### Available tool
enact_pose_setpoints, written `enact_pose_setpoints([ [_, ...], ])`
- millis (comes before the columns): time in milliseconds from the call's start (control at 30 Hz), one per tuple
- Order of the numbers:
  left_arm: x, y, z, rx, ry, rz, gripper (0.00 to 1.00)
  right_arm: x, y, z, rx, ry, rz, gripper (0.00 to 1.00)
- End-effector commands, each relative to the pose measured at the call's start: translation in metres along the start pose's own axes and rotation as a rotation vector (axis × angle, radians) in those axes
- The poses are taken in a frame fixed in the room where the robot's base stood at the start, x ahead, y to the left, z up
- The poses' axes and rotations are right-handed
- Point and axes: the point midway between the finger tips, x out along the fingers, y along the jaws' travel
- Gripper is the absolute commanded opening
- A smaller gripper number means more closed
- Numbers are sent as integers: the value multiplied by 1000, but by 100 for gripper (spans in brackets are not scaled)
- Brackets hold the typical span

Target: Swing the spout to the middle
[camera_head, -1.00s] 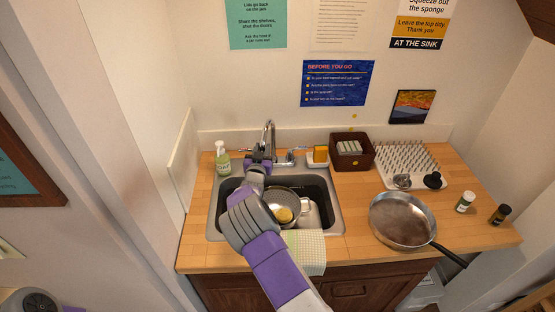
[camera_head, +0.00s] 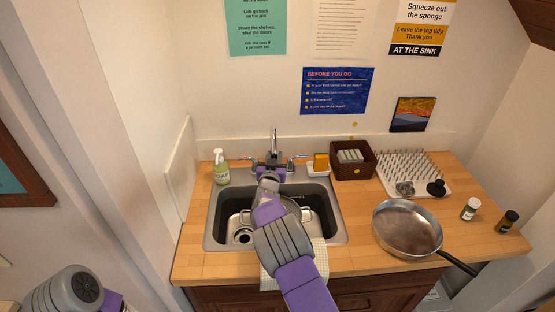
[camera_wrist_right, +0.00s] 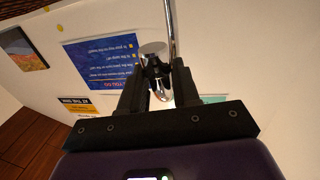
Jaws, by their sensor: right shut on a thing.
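The metal tap spout (camera_head: 274,139) rises behind the sink (camera_head: 341,222) and comes forward over the basin. It also shows in the right wrist view (camera_wrist_right: 170,25). My right gripper (camera_head: 270,174) is shut on the spout near its outlet end; in the wrist view its dark fingers (camera_wrist_right: 158,78) close around the metal. The spout points roughly straight out over the middle of the sink. My gripper and forearm hide its end and part of the basin. My left gripper is out of view.
A soap bottle (camera_head: 221,168) stands left of the tap. A sponge holder (camera_head: 319,166), dark box (camera_head: 352,160) and drying rack (camera_head: 408,172) are to the right. A pan (camera_head: 406,228) rests on the counter with two small jars. A cloth (camera_head: 320,262) hangs at the sink front.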

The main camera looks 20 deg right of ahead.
Motion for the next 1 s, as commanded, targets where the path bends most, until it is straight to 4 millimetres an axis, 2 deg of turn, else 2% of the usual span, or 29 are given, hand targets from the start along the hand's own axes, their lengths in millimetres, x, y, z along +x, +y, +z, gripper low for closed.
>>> enact_pose_setpoints([
  [167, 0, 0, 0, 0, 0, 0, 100, 2, 4, -4, 2, 9, 7, 0],
  [200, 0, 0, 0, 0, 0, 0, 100, 2, 4, -5, 2, 9, 7, 36],
  [300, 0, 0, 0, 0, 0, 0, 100, 2, 4, -4, 1, 7, 6, 49],
  [667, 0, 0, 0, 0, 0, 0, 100, -2, 2, -2, 1, 3, 4, 49],
  [767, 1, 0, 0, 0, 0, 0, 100, -10, 2, -2, 2, 3, 5, 49],
  [1000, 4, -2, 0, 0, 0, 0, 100, -42, 2, -2, 2, 2, 4, 49],
])
